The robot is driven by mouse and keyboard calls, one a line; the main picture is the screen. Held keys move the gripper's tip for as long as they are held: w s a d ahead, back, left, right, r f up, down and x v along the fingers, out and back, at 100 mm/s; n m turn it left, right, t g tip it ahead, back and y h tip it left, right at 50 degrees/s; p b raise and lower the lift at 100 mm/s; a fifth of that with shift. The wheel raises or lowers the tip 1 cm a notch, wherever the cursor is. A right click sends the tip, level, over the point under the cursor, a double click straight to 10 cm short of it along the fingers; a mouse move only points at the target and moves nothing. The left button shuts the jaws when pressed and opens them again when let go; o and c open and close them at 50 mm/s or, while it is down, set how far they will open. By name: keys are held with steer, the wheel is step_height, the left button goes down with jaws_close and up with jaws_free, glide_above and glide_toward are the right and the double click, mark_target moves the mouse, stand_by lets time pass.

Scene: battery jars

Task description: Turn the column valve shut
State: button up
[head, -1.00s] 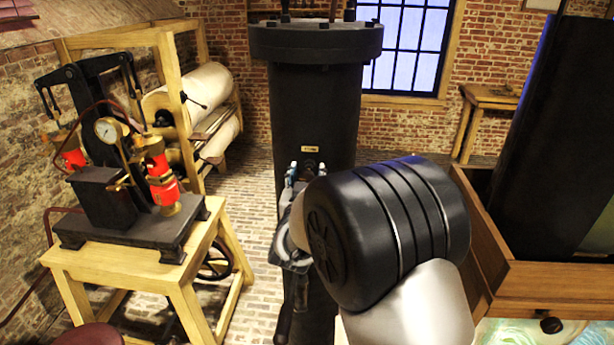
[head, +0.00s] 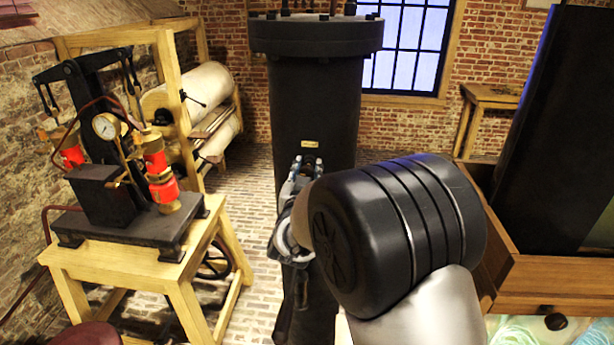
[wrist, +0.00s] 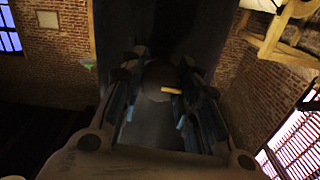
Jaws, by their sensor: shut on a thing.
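The black column (head: 315,110) stands upright in the middle of the head view, with a wide bolted flange on top and a small brass plate on its front. My gripper (head: 307,165) is in front of the column, below that plate. In the wrist view its two fingers (wrist: 160,108) reach toward the column on either side of a dark rounded part (wrist: 158,76), which seems to be the column valve. The gripper is shut on it. The valve is mostly hidden by the fingers, and its turn angle cannot be made out. A brass plate shows beside it.
A wooden stand with a pump and gauge (head: 105,126) is at the left, with a roller frame (head: 168,75) behind it. A wooden box (head: 545,278) holding a tall dark panel is close at the right. Brick floor lies open between the stand and the column.

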steer(key=m+b, duration=0.1)
steer(key=b, duration=0.1)
steer(key=m+b, duration=0.2)
steer(key=b, duration=0.1)
steer(key=shift+d+f, duration=0.1)
steer(key=shift+f, duration=0.2)
steer(key=m+b, duration=0.4)
steer(key=b, duration=0.2)
steer(key=shift+m+b, duration=0.35)
steer(key=shift+m, duration=0.05)
steer(key=m+b, duration=0.4)
steer(key=b, duration=0.1)
steer(key=shift+d+m, duration=0.1)
steer(key=shift+m, duration=0.2)
steer(key=m+b, duration=0.4)
steer(key=shift+r+m, duration=0.1)
steer(key=shift+m, duration=0.3)
steer(key=o, duration=1.1)
steer(key=shift+c, duration=0.2)
